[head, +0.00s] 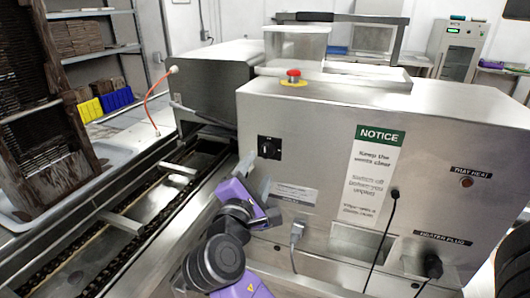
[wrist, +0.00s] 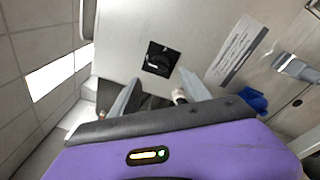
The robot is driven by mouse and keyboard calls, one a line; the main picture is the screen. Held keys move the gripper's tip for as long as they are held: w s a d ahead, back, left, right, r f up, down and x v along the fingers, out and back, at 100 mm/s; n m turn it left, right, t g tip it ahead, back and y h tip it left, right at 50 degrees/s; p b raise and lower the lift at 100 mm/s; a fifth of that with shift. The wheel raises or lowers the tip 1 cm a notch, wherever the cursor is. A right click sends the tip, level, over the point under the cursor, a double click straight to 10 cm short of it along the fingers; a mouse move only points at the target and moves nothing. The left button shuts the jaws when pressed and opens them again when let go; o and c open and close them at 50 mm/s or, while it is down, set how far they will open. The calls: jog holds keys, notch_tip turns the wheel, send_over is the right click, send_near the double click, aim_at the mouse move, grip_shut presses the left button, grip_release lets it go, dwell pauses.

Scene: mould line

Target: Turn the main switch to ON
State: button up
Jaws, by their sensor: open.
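The main switch (head: 269,147) is a black square plate with a round black knob on the steel front of the machine. In the wrist view the switch (wrist: 160,59) lies just beyond my fingertips, a little above the middle. A pale mark crosses its knob, but its lettering is too small to read. My gripper (head: 256,172) is open and empty, just below and left of the switch in the head view. In the wrist view my gripper (wrist: 160,80) has its two grey fingers apart, one low on each side of the switch, with no visible contact.
A red emergency button (head: 293,76) sits on the machine top. A grey plug with a cable (head: 297,232) and a NOTICE sign (head: 374,172) are on the front, right of my gripper. A chain conveyor (head: 150,205) runs along the left.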

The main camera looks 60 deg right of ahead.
aim_at(266, 156)
jog(key=p+x, duration=0.1)
jog(key=x, duration=0.6)
jog(key=shift+d, duration=0.3)
jog(key=shift+c, duration=0.2)
jog(key=shift+f, duration=0.15)
grip_shut()
